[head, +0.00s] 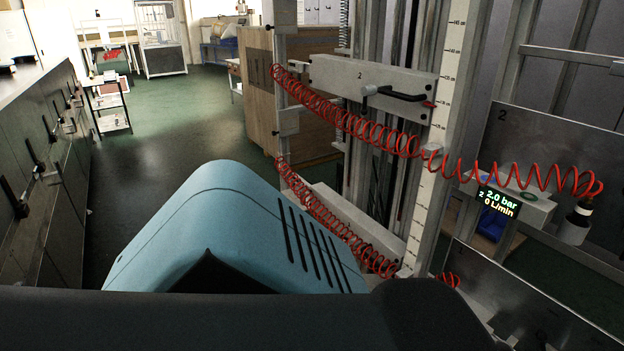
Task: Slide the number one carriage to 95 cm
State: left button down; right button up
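A grey carriage (330,75) marked "2" sits high on the vertical rails, with a black handle (402,95) on its right half. A second pale carriage (345,212) sits lower on the same rails; my body partly hides it and I cannot read a number on it. No carriage marked "1" is readable. A white scale strip (432,165) with centimetre marks runs up the post right of the carriages; its figures are too small to read surely. Neither of my grippers is in view.
Red coiled hoses (365,128) hang across the rails to the right. A display (497,202) reads 2.0 bar and 0 L/min. A wooden crate (258,95) stands behind the rails. Grey cabinets (45,140) line the left. Green floor (165,140) between is clear.

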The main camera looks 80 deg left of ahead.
aim_at(388, 244)
jog(key=u, duration=2.4)
